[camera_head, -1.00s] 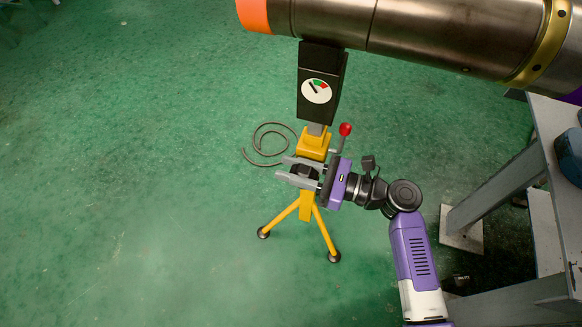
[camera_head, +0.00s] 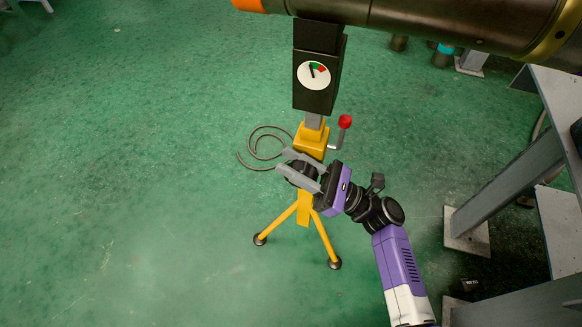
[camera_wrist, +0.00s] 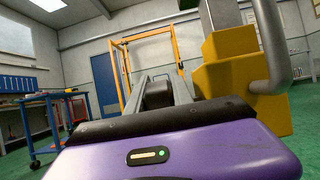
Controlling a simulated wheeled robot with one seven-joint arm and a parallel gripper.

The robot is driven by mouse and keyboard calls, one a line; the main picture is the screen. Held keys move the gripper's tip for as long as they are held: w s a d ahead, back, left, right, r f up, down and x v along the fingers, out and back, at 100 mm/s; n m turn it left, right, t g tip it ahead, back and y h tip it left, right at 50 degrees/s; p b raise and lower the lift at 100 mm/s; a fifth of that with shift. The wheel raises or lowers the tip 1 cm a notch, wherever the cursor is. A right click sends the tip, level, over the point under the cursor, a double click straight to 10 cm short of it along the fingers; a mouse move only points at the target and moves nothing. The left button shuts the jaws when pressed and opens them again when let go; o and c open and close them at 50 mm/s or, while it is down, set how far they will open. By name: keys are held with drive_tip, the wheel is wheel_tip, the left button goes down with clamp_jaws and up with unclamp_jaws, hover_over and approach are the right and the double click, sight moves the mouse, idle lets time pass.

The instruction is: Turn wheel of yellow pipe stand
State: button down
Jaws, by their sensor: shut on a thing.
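The yellow pipe stand (camera_head: 312,139) stands upright on splayed legs on the green floor; its yellow body (camera_wrist: 237,62) fills the right of the wrist view. Its dark wheel (camera_head: 300,174) is on the front of the post, partly hidden by my fingers; it also shows in the wrist view (camera_wrist: 158,95). My gripper (camera_head: 286,163) is shut on the wheel, with a grey finger on either side and the hand tilted. Above, a black head bears a white dial (camera_head: 314,75) whose needle points nearly straight up, by the green part.
A large metal pipe (camera_head: 430,25) lies above the stand. A crank with a red knob (camera_head: 345,121) sticks out right of the post. A grey bench frame (camera_head: 505,185) stands at the right. A cable (camera_head: 262,145) lies behind. The floor at left is clear.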

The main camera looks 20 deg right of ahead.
idle(0.3)
drive_tip(key=c, duration=1.4)
unclamp_jaws()
drive_tip(key=shift+s+d, duration=0.1)
drive_tip(key=p+v, duration=0.1)
drive_tip(key=v, duration=0.6)
drive_tip(key=shift+d+f, duration=0.2)
drive_tip(key=shift+f, duration=0.15)
drive_tip(key=shift+s, duration=0.15)
